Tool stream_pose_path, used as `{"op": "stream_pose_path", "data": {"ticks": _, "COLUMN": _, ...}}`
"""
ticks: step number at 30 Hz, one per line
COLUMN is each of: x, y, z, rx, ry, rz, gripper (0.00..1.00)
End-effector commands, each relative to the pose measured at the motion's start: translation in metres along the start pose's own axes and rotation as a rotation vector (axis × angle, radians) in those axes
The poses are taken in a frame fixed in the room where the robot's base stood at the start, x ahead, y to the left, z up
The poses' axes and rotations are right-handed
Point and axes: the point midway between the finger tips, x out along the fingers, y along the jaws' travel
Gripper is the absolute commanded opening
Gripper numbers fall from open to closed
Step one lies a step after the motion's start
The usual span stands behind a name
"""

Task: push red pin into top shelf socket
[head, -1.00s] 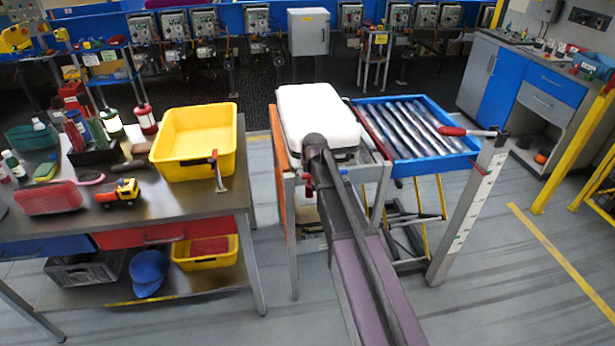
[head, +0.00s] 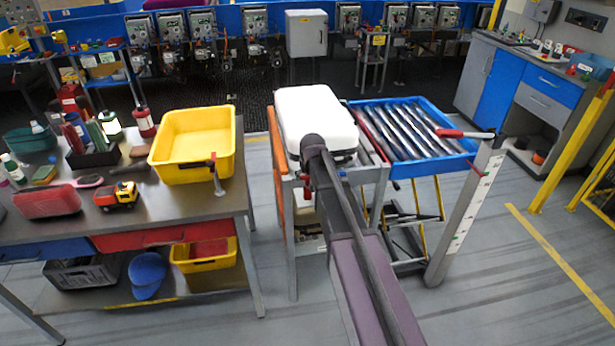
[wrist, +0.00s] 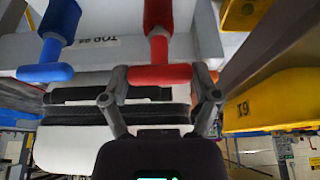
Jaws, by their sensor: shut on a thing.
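In the wrist view, the red pin (wrist: 160,48) has a T-shaped handle, and its shaft meets a pale grey panel marked "TOP" (wrist: 100,42). My gripper (wrist: 161,76) is shut on the red handle, with one finger at each end of it. A blue pin (wrist: 44,50) of the same shape stands to the left, apart from my fingers. How deep the red shaft sits in its socket cannot be told. In the head view, my arm covers most of this spot, and a bit of the red pin (head: 307,192) shows beside it.
A white case (head: 312,108) lies on top of the stand. A blue tray of rollers (head: 475,147) is to its right. A yellow bin (head: 228,120) sits on the bench at left, near the stand.

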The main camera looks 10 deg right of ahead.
Motion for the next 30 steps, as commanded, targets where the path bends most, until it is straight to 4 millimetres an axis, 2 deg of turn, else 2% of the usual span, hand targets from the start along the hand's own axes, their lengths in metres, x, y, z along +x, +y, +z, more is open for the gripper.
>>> {"op": "stream_pose_path", "data": {"ticks": 30, "x": -0.021, "y": 0.0, "z": -0.009, "rx": 0.0, "ry": 0.0, "rz": 0.0, "gripper": 0.31}}
